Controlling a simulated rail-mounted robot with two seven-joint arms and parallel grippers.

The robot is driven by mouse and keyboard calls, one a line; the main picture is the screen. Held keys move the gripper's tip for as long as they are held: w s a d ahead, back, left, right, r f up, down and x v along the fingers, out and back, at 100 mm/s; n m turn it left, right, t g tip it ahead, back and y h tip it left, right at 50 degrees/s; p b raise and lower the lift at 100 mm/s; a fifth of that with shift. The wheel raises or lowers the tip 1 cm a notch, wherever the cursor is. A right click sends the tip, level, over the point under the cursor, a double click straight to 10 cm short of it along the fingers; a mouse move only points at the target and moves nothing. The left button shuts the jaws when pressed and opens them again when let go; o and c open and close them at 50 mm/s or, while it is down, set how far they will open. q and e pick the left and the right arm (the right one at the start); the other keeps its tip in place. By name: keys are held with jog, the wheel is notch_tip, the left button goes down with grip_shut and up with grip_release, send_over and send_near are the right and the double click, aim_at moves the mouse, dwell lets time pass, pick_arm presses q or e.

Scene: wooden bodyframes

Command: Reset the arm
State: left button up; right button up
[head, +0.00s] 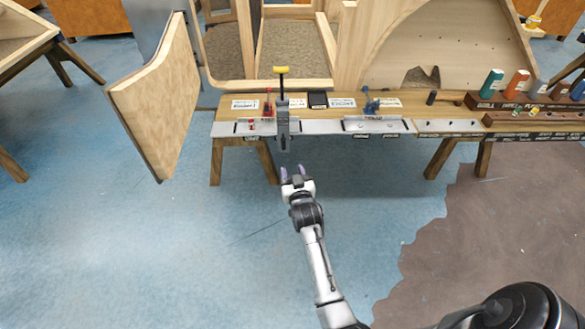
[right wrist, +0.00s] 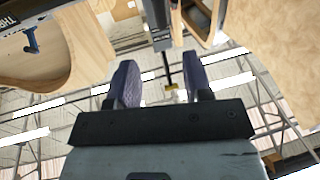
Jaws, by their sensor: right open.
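My right gripper (head: 293,172) is in front of the workbench in the head view, with its two purple fingertips apart and nothing between them. It points towards the bench edge, just below a grey clamp (head: 283,122) with a yellow handle, and looks apart from it. In the right wrist view the two fingers of the gripper (right wrist: 160,84) are spread. Beyond them shows a dark rod with a yellow end (right wrist: 172,86). My left gripper is not in view.
A wooden bench (head: 440,110) holds a red tool (head: 267,104), a blue tool (head: 371,103) and several bottles (head: 516,84). A wooden bodyframe (head: 345,50) stands behind it, with an open panel (head: 160,95) at the left. The blue floor in front is clear.

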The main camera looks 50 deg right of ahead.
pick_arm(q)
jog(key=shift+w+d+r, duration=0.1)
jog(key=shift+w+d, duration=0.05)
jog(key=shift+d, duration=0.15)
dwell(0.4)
